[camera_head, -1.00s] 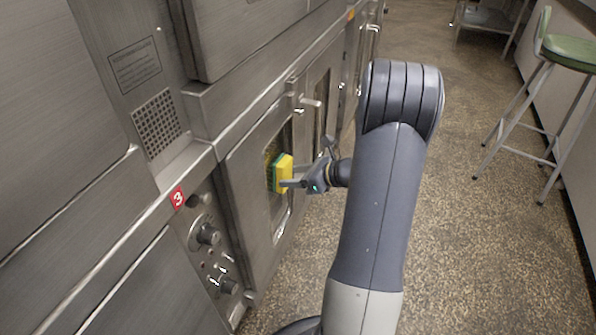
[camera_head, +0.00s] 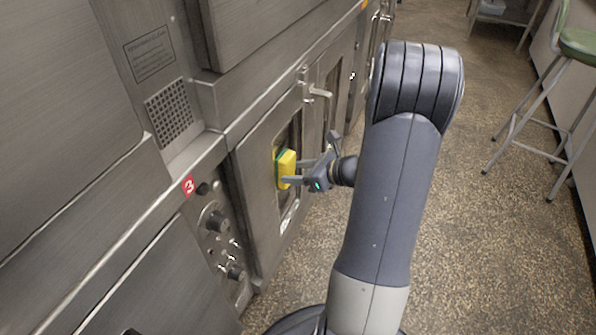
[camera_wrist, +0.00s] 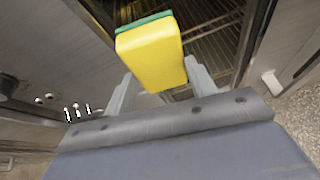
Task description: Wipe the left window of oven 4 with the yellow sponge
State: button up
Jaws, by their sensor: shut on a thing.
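The yellow sponge (camera_head: 287,168) with a green face is held by my gripper (camera_head: 297,172), which is shut on it. The green face points toward the window (camera_head: 284,207) of the oven door in the head view. The sponge is at or very near the glass; I cannot tell if it touches. In the wrist view the sponge (camera_wrist: 152,56) sits between the two fingers (camera_wrist: 157,84), its green edge toward the window (camera_wrist: 205,58), where dark racks show behind. No label reading 4 is visible on this door.
A red 3 sign (camera_head: 188,186) sits left of the door, above a panel of knobs (camera_head: 217,222). A door handle (camera_head: 320,92) juts out above and right of the sponge. A green stool (camera_head: 580,45) stands at right. The speckled floor (camera_head: 490,230) between is open.

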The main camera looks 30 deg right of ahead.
jog(key=w+d+p, duration=0.2)
jog(key=w+d, duration=0.4)
jog(key=d, duration=0.2)
jog(key=shift+w+d+p, duration=0.25)
jog(key=shift+w+p, duration=0.05)
jog(key=shift+p, duration=0.05)
dwell(0.7)
jog(key=shift+r, duration=0.1)
jog(key=s+d, duration=0.3)
jog(key=s, duration=0.1)
jog(key=shift+s+d+p, duration=0.35)
jog(key=shift+s+p, duration=0.05)
jog(key=shift+p, duration=0.05)
jog(key=shift+s+d, duration=0.9)
jog(key=shift+s, duration=0.25)
